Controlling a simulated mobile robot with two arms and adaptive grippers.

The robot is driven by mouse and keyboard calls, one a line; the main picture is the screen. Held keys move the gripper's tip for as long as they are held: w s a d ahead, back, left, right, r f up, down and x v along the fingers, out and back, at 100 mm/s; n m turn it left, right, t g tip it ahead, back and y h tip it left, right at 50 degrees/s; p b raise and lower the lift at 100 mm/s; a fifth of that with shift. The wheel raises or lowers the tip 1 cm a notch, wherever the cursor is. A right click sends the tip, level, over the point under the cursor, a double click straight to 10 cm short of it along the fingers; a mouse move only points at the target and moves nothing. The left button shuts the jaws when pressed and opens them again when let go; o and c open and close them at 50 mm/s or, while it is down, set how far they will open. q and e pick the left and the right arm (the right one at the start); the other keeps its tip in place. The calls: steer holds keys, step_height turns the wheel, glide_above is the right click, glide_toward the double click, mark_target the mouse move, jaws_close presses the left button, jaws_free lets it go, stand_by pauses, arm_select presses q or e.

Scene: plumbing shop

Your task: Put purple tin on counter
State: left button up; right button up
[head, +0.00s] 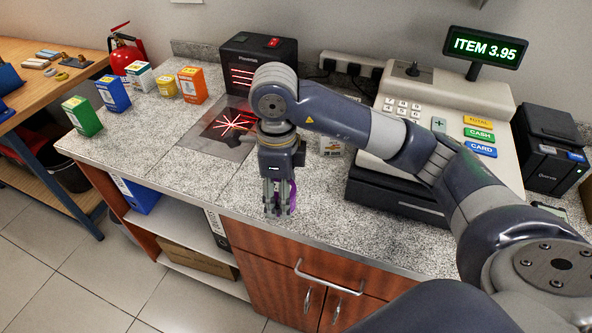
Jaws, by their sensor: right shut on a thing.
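My right gripper (279,211) points down over the front part of the speckled counter (340,225). It is shut on the purple tin (292,197), of which only a purple strip shows beside and between the fingers. The fingers hide the rest, and I cannot tell whether the tin touches the counter. My left gripper is not in the head view.
A scanner (259,62) with red beams stands behind my right arm. The cash register (437,125) is to the right. Several small boxes (82,116) stand on the counter's left end. The counter front left of the gripper is clear.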

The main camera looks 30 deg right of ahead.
steer(key=shift+w+f+m, duration=0.1)
steer(key=shift+m, duration=0.3)
steer(key=shift+w+d, duration=0.1)
steer(key=shift+m, duration=0.3)
steer(key=w+d+p, duration=0.1)
steer(key=w+d, duration=0.1)
steer(key=d, duration=0.2)
steer(key=w+d+p, duration=0.2)
steer(key=d, duration=0.3)
steer(key=w+d+f+p, duration=0.1)
steer(key=w+d, duration=0.1)
steer(key=d, duration=0.2)
steer(key=shift+w+d+f, duration=0.1)
steer(key=shift+w+d, duration=0.1)
steer(key=shift+w, duration=0.2)
steer(key=shift+w+d+f, duration=0.1)
steer(key=shift+w+d, duration=0.05)
steer(key=shift+d, duration=0.1)
steer(key=shift+f+p, duration=1.1)
steer(key=shift+f, duration=0.7)
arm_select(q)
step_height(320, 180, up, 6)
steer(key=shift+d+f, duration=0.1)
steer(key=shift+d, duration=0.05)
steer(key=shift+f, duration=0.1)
arm_select(e)
steer(key=shift+f, duration=0.1)
